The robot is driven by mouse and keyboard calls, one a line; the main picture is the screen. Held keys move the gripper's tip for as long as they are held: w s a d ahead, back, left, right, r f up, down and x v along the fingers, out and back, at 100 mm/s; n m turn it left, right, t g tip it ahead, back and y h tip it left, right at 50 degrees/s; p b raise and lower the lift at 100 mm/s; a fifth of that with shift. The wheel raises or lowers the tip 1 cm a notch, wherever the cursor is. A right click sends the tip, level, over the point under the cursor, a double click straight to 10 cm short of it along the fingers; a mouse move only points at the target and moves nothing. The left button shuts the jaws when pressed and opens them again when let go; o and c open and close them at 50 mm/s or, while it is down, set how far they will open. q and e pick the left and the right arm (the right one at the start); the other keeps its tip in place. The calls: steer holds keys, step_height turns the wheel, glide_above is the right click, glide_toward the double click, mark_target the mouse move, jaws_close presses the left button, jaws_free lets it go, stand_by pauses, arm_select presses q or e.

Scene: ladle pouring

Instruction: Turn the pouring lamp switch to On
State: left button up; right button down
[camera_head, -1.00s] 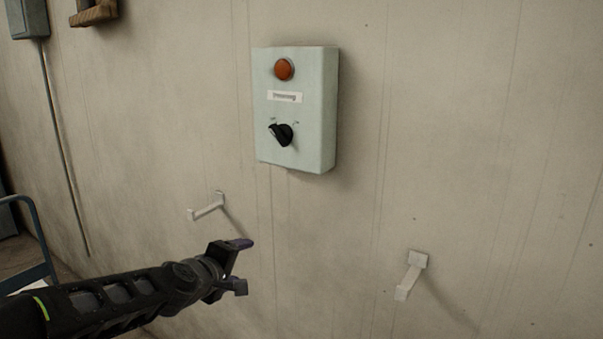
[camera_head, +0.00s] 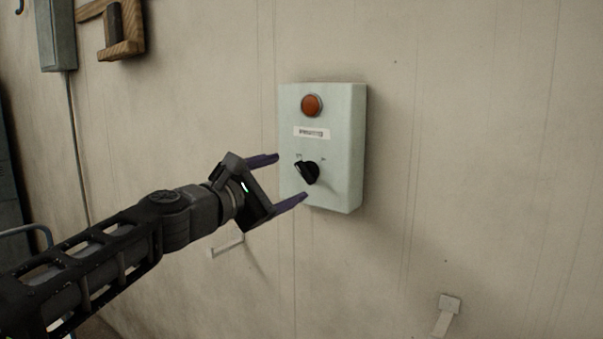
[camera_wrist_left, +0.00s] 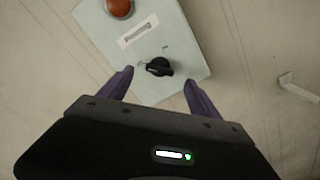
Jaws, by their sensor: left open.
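A pale green switch box (camera_head: 345,150) hangs on the wall. It carries an orange-red lamp (camera_head: 312,105), a white label (camera_head: 311,133) and a black rotary switch knob (camera_head: 308,173). The knob points to the upper left, toward the left of two small marks too small to read. My left gripper (camera_head: 291,178) is open and empty, its purple fingers reaching toward the knob without touching it. In the left wrist view the knob (camera_wrist_left: 159,67) lies ahead, between and beyond the two fingertips (camera_wrist_left: 159,75). My right gripper is not in view.
White wall hooks stand out below the box, one at the lower left (camera_head: 228,247) and one at the lower right (camera_head: 446,315). A grey box (camera_head: 55,35) and a wooden bracket (camera_head: 122,48) are on the wall at the upper left. The wall right of the switch box is bare.

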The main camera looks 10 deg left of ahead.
mark_target(304, 173)
arm_select(q)
steer(key=p+x, duration=0.1)
steer(key=x, duration=0.5)
steer(key=shift+w, duration=0.2)
steer(key=c, duration=1.4)
